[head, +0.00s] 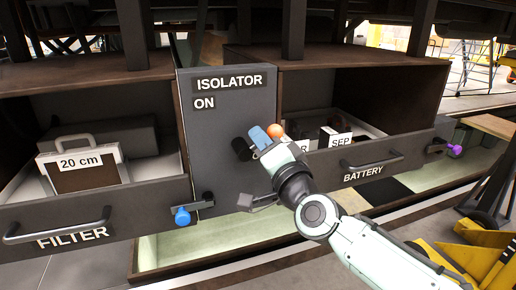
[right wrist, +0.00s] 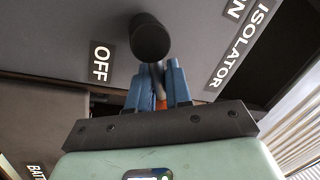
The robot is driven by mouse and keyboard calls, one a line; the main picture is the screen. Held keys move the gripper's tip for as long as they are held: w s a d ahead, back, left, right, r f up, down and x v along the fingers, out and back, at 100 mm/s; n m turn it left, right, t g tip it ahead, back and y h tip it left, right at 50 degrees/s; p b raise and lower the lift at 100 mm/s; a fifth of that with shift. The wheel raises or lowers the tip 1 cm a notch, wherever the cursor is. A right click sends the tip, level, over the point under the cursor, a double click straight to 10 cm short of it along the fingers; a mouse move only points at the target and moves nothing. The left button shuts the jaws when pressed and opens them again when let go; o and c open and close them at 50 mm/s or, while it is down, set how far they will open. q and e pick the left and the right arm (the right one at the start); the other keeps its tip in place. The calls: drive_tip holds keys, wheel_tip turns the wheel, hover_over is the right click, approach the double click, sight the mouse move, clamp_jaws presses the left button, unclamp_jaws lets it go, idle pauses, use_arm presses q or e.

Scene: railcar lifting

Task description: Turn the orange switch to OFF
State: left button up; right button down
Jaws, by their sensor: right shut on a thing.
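The dark isolator panel (head: 226,90) has an ON label (head: 204,103) near its top. The orange switch shows its rounded orange end (head: 275,131) to the right of a black round hub (head: 242,148). My right gripper (head: 260,137) has its blue fingers closed around the orange handle. In the right wrist view, a strip of orange (right wrist: 160,92) shows between the fingers, below the black hub (right wrist: 150,38). The OFF label (right wrist: 100,63) is left of the hub there; I cannot make it out in the head view. My left gripper is not in view.
An open FILTER drawer (head: 120,205) with a 20 cm box (head: 80,165) is left of the panel. A BATTERY drawer (head: 340,180) is to the right. A blue-knobbed latch (head: 182,217) and a purple-knobbed latch (head: 454,150) stick out. Yellow equipment (head: 470,262) stands at lower right.

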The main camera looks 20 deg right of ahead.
drive_tip(key=m+b, duration=0.1)
drive_tip(key=m, duration=0.1)
drive_tip(key=f+m+h, duration=0.1)
drive_tip(key=m, duration=0.1)
drive_tip(key=shift+d+f+b, duration=0.2)
drive_tip(key=shift+b, duration=0.2)
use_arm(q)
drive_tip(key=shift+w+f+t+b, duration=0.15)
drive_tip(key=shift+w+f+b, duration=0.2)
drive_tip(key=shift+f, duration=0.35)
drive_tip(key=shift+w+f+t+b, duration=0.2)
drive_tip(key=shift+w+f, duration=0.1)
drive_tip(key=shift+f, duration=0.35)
use_arm(e)
drive_tip(key=shift+f+m+h, duration=0.2)
drive_tip(key=shift+m+h, duration=0.05)
drive_tip(key=shift+m, duration=0.55)
drive_tip(key=shift+f+m+h, duration=0.15)
drive_tip(key=shift+m+h, duration=0.1)
drive_tip(key=shift+m, duration=0.55)
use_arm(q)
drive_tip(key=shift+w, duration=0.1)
use_arm(e)
drive_tip(key=shift+d, duration=0.1)
drive_tip(key=c, duration=1.2)
unclamp_jaws()
drive_tip(key=shift+c, duration=0.2)
